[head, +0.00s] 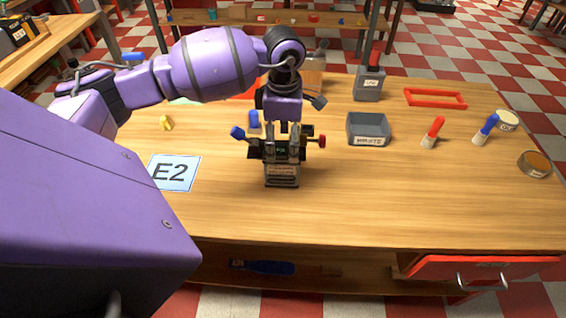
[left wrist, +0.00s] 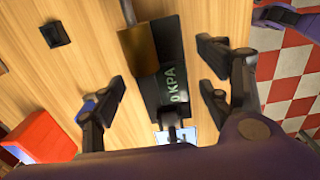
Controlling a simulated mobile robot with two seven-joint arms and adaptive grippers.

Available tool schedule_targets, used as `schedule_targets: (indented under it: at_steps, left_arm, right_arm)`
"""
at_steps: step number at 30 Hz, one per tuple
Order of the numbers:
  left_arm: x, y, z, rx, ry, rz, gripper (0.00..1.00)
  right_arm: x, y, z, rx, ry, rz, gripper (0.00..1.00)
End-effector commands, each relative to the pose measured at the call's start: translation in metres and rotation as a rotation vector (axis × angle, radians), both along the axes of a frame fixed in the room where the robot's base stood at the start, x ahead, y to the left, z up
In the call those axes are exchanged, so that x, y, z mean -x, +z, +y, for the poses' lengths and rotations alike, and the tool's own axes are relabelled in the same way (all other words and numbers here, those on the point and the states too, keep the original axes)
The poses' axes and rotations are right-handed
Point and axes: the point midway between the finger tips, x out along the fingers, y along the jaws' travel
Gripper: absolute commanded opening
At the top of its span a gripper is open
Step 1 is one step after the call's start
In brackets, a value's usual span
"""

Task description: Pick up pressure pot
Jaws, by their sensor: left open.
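What looks like the pressure pot (head: 281,178) is a small dark unit with a grey labelled base, standing upright on the workbench. A blue knob (head: 238,133) sticks out on its left and a red one (head: 320,141) on its right. In the left wrist view a black part reading "0 KPA" (left wrist: 174,88) lies beside a brass cylinder (left wrist: 138,46). My left gripper (head: 283,148) points down over the unit, fingers open on either side. In the left wrist view the open fingers (left wrist: 165,78) straddle the black part. Contact cannot be told. My right gripper is out of view.
The wooden bench (head: 420,205) is clear in front and to the right. An E2 card (head: 174,172) lies left.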

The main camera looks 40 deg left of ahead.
Motion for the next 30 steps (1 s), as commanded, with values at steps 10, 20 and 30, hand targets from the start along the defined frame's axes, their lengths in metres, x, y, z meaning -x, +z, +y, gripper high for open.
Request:
schedule_targets:
  at_steps: [10, 20, 30]
  left_arm:
    - [0.002, -0.042, -0.001, 0.004, 0.001, 0.004, 0.7]
    - [0.002, -0.075, 0.0, 0.002, 0.0, 0.002, 0.7]
    - [0.002, -0.075, 0.0, 0.002, 0.0, 0.002, 0.46]
  right_arm:
    - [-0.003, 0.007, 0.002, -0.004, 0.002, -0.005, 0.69]
    - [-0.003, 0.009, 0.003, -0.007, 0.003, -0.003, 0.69]
    - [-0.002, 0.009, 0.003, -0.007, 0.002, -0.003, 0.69]
